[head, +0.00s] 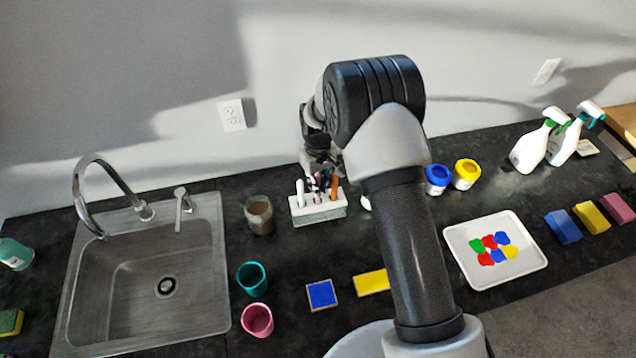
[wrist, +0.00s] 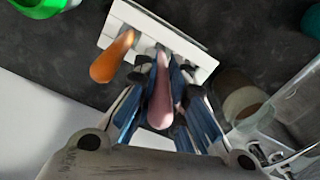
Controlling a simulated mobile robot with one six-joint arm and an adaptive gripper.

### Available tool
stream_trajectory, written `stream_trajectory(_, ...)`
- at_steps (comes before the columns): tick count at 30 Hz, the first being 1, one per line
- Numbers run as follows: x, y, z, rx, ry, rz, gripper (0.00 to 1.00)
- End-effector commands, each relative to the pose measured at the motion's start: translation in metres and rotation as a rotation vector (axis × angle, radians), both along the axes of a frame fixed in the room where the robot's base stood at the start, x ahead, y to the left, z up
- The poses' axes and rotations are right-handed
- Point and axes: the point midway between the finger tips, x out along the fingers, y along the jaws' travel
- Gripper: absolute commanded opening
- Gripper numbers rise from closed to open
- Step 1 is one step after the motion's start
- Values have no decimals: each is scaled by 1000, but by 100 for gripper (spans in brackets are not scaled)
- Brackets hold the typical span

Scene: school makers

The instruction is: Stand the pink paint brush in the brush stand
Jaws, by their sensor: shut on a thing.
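The brush stand (head: 322,212) is a pale block on the dark counter, below my gripper (head: 320,172) in the head view. In the wrist view the stand (wrist: 190,42) lies at the top, and my gripper (wrist: 160,108) is shut on the pink paint brush (wrist: 161,104). The pink handle points toward the wrist camera. Its far end meets the top of the stand, but I cannot tell how deep it sits in a slot. An orange brush (wrist: 110,60) stands in the stand beside it; it also shows in the head view (head: 334,186).
A white-handled tool (head: 300,193) stands at the stand's left end. A glass jar (head: 259,215) is left of the stand. Blue (head: 437,180) and yellow (head: 465,174) paint pots are to the right. A sink (head: 145,270) is at left, a paint tray (head: 470,275) at right.

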Motion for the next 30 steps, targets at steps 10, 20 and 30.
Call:
stream_trajectory(10, 0, 0, -1, 0, 0, 0, 15)
stream_trajectory(20, 0, 0, -1, 0, 0, 0, 35)
stream_trajectory(30, 0, 0, 3, 0, -1, 0, 35)
